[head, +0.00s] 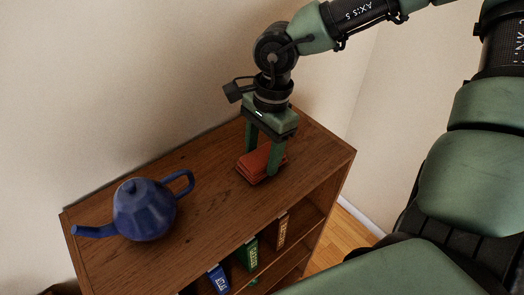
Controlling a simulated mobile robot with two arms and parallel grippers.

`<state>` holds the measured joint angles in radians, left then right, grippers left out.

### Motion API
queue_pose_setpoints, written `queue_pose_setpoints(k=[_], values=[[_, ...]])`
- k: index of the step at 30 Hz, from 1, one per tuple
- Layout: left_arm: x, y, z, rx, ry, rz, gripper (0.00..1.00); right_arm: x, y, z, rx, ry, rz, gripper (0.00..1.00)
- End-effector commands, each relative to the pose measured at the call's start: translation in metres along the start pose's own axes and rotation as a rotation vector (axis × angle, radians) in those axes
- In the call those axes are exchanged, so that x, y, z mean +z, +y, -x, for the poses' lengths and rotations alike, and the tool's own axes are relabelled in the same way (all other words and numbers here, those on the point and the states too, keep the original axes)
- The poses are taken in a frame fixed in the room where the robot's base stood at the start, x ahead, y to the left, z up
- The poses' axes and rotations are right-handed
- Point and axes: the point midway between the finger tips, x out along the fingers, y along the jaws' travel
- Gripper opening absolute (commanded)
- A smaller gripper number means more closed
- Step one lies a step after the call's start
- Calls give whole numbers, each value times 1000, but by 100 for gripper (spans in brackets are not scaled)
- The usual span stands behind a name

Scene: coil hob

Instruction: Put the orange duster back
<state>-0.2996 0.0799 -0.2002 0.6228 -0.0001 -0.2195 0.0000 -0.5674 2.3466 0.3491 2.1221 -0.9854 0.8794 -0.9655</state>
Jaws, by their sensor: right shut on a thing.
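The orange duster (252,168) is a folded, reddish-orange cloth on the right part of the wooden shelf unit's top (205,165). My right gripper (262,160) points down over it, with one finger on each side, and is shut on it. The duster appears to be at the surface; I cannot tell whether it is lifted slightly. My left gripper is not in view.
A blue teapot (145,210) stands on the left part of the top, its spout to the left. Books stand on the shelf below, including a blue one (218,279), a green one (247,254) and a brown one (282,231). A wall runs behind.

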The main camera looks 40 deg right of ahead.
Motion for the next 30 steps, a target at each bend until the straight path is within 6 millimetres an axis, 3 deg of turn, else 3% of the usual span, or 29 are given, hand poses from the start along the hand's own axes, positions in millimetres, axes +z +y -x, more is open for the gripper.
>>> queue_pose_setpoints(k=[11, 12, 14, 15, 26, 30], values=[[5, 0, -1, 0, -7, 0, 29, -1, 0, -7, -1, 0, 1, 23], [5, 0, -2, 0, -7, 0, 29, -1, 0, -7, -1, 0, 1, 58], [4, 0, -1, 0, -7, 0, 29, -1, 0, -6, -1, 0, 1, 75], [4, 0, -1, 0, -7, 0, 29, -1, 0, -6, -1, 0, 1, 77], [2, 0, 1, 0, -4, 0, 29, 0, -1, -3, -2, 0, 1, 77], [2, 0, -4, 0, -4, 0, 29, -1, -2, 15, -9, -1, 0, 77]])
